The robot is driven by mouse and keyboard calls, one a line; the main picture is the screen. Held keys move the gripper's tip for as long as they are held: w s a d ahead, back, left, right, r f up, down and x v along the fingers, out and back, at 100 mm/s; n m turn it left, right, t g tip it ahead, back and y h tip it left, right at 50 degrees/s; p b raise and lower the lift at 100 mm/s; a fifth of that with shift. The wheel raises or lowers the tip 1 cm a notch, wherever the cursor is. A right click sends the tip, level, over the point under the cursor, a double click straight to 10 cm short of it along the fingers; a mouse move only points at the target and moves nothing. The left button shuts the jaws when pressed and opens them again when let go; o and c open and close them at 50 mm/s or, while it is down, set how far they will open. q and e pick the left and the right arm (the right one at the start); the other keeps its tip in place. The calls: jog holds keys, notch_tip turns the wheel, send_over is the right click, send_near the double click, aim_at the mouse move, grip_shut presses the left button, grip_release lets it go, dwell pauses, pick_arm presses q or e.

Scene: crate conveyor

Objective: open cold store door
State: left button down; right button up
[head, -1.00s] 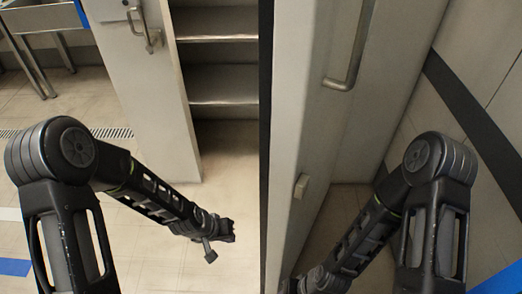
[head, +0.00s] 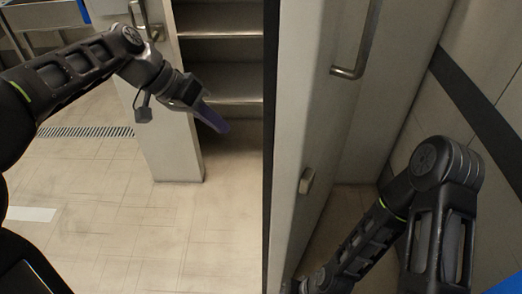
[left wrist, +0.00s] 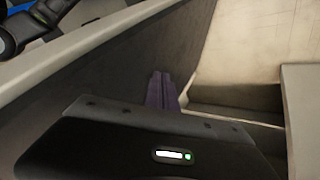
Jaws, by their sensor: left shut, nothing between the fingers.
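The cold store door (head: 325,110) is a tall pale panel with a dark left edge and a long metal handle (head: 362,45) on its right-hand face. It stands open, with shelves (head: 220,50) visible to its left. My left gripper (head: 220,122) is shut and empty, its purple fingers pointing toward the door from in front of the opening. In the left wrist view the fingers (left wrist: 160,90) lie over the door's dark inner side (left wrist: 125,70); I cannot tell if they touch. My right forearm runs down in front of the door's outer side; its gripper is out of view.
A pale panel (head: 165,130) with its own metal handle (head: 145,20) stands left of the shelves, behind my left arm. Tiled floor with a drain grate (head: 85,131) is clear below. A wall with a dark band (head: 465,90) closes off the right.

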pick_arm(q)
jog(key=shift+f, duration=0.1)
